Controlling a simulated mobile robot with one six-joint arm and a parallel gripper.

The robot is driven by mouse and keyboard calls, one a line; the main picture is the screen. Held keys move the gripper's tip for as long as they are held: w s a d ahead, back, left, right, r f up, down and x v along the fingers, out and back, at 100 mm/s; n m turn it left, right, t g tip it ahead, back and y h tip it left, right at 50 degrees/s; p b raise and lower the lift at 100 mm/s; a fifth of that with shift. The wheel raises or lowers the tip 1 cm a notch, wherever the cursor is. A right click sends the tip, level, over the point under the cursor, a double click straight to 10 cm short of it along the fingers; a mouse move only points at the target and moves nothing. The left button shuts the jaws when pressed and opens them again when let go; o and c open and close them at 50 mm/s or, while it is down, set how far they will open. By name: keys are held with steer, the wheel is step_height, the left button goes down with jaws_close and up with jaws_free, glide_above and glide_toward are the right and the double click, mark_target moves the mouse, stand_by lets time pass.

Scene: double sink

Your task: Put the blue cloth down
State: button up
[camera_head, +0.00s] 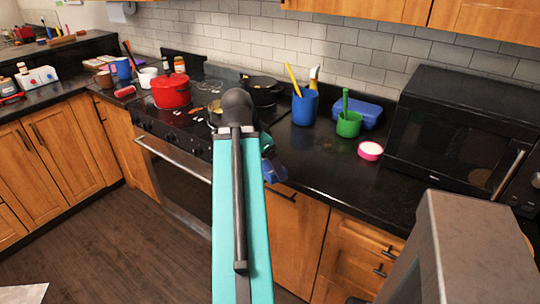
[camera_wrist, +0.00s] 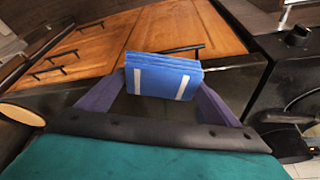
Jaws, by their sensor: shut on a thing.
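The blue cloth (camera_wrist: 162,78) is a folded stack with two pale stripes. In the wrist view it sits between the two purple-blue fingers of my gripper (camera_wrist: 163,84), which is shut on it. The cloth is held in front of the wooden cabinet doors, near the dark counter edge. In the head view my gripper (camera_head: 273,163) shows only partly, beside my teal arm, at the counter's front edge right of the stove.
The black counter (camera_head: 320,163) has bare room in front of a blue cup (camera_head: 305,108), a green cup (camera_head: 349,125), a blue box (camera_head: 365,113) and a pink-rimmed round item (camera_head: 370,151). A microwave (camera_head: 455,130) stands right. A red pot (camera_head: 171,92) is on the stove.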

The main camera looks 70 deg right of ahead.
steer(key=shift+s+d, duration=0.1)
steer(key=shift+s, duration=0.25)
steer(key=shift+w+d, duration=0.1)
steer(key=w+d+p, duration=0.1)
steer(key=d, duration=0.3)
steer(key=w+d+f+p, duration=0.1)
steer(key=w+d, duration=0.1)
steer(key=d, duration=0.3)
steer(key=w+d, duration=0.2)
steer(key=d, duration=0.3)
steer(key=shift+w+f+p, duration=0.15)
steer(key=shift+w+p, duration=0.1)
steer(key=shift+p, duration=0.15)
steer(key=shift+w+d, duration=0.15)
steer(key=shift+d, duration=0.1)
steer(key=shift+d+f+p, duration=0.1)
steer(key=shift+f+p, duration=0.55)
steer(key=shift+f, duration=1.2)
steer(key=shift+f, duration=0.15)
steer(key=o, duration=1)
